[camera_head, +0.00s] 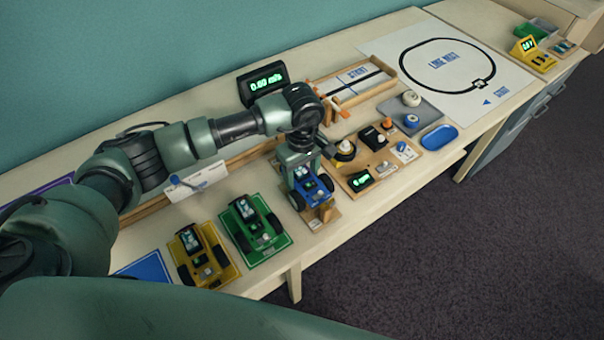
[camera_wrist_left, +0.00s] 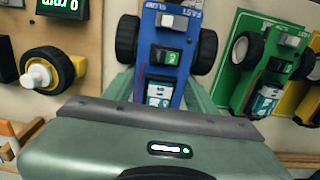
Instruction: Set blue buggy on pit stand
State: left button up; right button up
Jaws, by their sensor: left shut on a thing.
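The blue buggy (camera_head: 314,194) is at the front middle of the bench in the head view, its nose towards the front edge. My left gripper (camera_head: 301,171) reaches down over its rear part and is shut on it. In the left wrist view the blue buggy (camera_wrist_left: 174,48) lies between the fingers, with black wheels on both sides. The wooden pit stand (camera_head: 325,214) shows under and in front of the buggy. The buggy hides much of the stand, and I cannot tell whether it rests on it. My right gripper is out of view.
A green buggy (camera_head: 252,228) and a yellow buggy (camera_head: 201,254) stand on mats to the left, near an empty blue mat (camera_head: 147,268). A wooden board with a yellow wheel (camera_head: 344,151) and a readout is close on the right. A black speed display (camera_head: 264,82) stands behind.

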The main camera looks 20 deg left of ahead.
pick_arm(q)
jog(key=shift+f+b, duration=0.15)
jog(key=shift+b, duration=0.2)
dwell(0.4)
jog(key=o, duration=1.2)
notch_tip(320, 180, up, 8)
jog(key=shift+f+b, duration=0.1)
jog(key=shift+b, duration=0.65)
